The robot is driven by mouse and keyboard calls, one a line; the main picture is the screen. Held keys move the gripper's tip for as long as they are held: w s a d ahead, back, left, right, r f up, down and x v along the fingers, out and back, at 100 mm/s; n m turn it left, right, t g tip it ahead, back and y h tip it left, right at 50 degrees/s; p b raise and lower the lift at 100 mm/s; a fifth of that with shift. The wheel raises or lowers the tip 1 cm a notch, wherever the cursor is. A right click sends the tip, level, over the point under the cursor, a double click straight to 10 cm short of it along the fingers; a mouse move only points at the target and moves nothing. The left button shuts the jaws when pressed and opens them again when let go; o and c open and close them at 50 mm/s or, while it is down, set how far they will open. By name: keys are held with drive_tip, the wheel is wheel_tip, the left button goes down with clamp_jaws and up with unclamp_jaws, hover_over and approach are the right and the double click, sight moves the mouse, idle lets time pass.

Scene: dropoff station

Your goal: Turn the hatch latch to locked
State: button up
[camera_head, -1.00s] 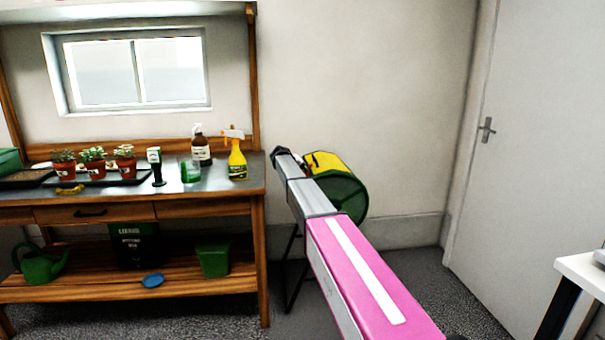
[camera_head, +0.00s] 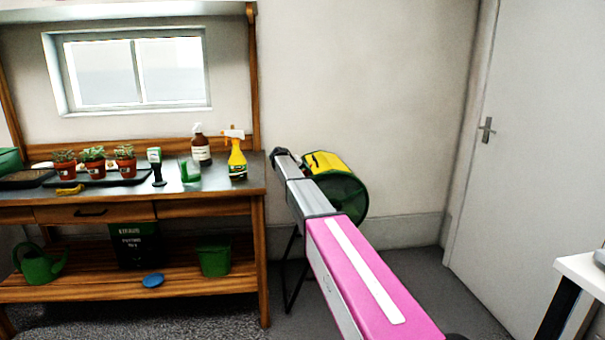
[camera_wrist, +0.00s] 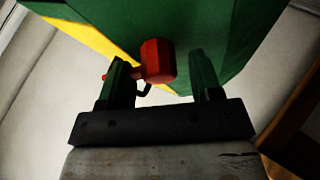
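The hatch belongs to a drum-shaped green and yellow container (camera_head: 345,190) on thin dark legs, right of the bench. In the wrist view its green face (camera_wrist: 190,25) and a yellow strip (camera_wrist: 88,38) show. A red latch handle (camera_wrist: 158,60) stands out from it. My gripper (camera_wrist: 165,80) is open, with one dark finger on each side of the red handle. The left finger is close to the handle's thin red part; I cannot tell whether they touch. A gap shows between the handle and the right finger. My arm hides the latch in the head view.
A wooden bench (camera_head: 230,208) on the left holds potted plants, a brown bottle (camera_head: 200,150) and a yellow spray bottle (camera_head: 237,160). A grey door (camera_head: 520,150) is at right, with a white table (camera_head: 585,268) in front. The floor between is clear.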

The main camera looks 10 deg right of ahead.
drive_tip(key=v, duration=1)
drive_tip(key=shift+a+r, duration=0.25)
drive_tip(key=shift+a, duration=0.1)
drive_tip(key=shift+s, duration=0.1)
drive_tip(key=s+d+f+g+y, duration=0.2)
drive_tip(key=s+d+f, duration=0.2)
drive_tip(key=s+f, duration=0.8)
drive_tip(key=s+d+f+g+y, duration=0.1)
drive_tip(key=s+d+f+y, duration=0.15)
drive_tip(key=s+f, duration=0.95)
drive_tip(key=s+f+g+y, duration=0.1)
drive_tip(key=s+f, duration=0.3)
drive_tip(key=s, duration=1)
drive_tip(key=s+d+f+g+y, duration=0.1)
drive_tip(key=s+f+y, duration=0.2)
drive_tip(key=s, duration=1.2)
drive_tip(key=shift+d+f+y, duration=0.2)
drive_tip(key=shift+f+y, duration=0.15)
